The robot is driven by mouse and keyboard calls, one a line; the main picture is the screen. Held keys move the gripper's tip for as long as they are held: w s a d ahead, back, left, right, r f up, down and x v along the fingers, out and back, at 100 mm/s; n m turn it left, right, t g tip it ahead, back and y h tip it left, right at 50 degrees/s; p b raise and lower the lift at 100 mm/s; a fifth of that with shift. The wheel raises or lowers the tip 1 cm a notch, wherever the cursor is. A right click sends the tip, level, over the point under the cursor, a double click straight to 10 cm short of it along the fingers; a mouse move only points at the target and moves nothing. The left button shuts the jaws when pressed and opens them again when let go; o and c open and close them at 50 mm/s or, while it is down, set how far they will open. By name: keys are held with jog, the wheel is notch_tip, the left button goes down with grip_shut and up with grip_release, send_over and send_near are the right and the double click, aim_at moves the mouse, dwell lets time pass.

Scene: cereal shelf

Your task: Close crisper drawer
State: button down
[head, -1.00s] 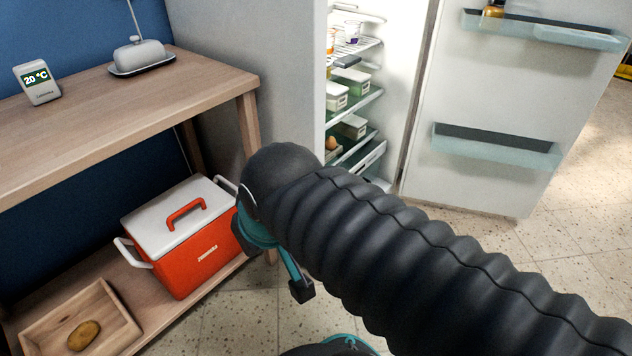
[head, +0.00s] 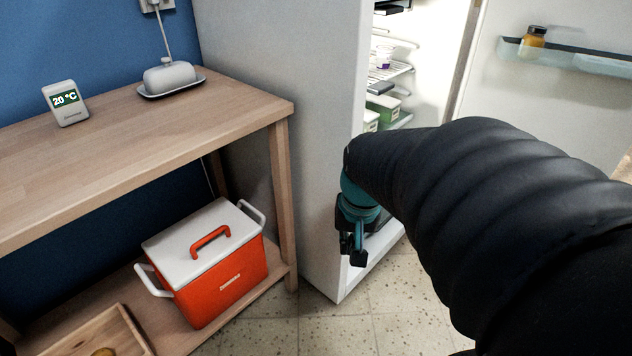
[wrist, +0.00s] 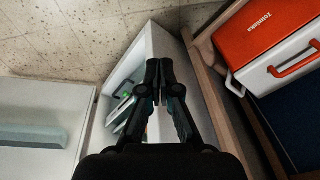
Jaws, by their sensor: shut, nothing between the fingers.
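The fridge (head: 280,60) stands open at the centre of the head view. Its upper shelves with several containers show, but my arm hides its lower inside, and I cannot make out the crisper drawer there. In the wrist view the fridge's white front edge (wrist: 168,42) lies beside my fingers, with part of its inside (wrist: 122,88) to the left; I cannot tell the drawer apart there. My gripper (head: 353,262) is shut and empty, in front of the fridge's lower opening in the head view. Its closed fingertips also show in the wrist view (wrist: 159,66).
The open fridge door (head: 560,90) with its bins (head: 570,60) is at the right. A wooden shelf unit (head: 150,125) stands left of the fridge, holding a red cooler (head: 222,287) below. Speckled floor (head: 325,325) is clear in front.

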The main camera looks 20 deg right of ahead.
jog(key=w+d+f+m+t+y, duration=0.1)
jog(key=w+d+f+m, duration=0.55)
jog(key=d+m, duration=0.5)
jog(key=w+d+f+m+t+y, duration=0.1)
jog(key=w+d+f+m, duration=0.65)
jog(key=m, duration=0.65)
jog(key=w+a+f+b, duration=0.2)
jog(key=w+f, duration=0.5)
jog(key=shift+w+f+m, duration=0.15)
jog(key=shift+f+m, duration=0.2)
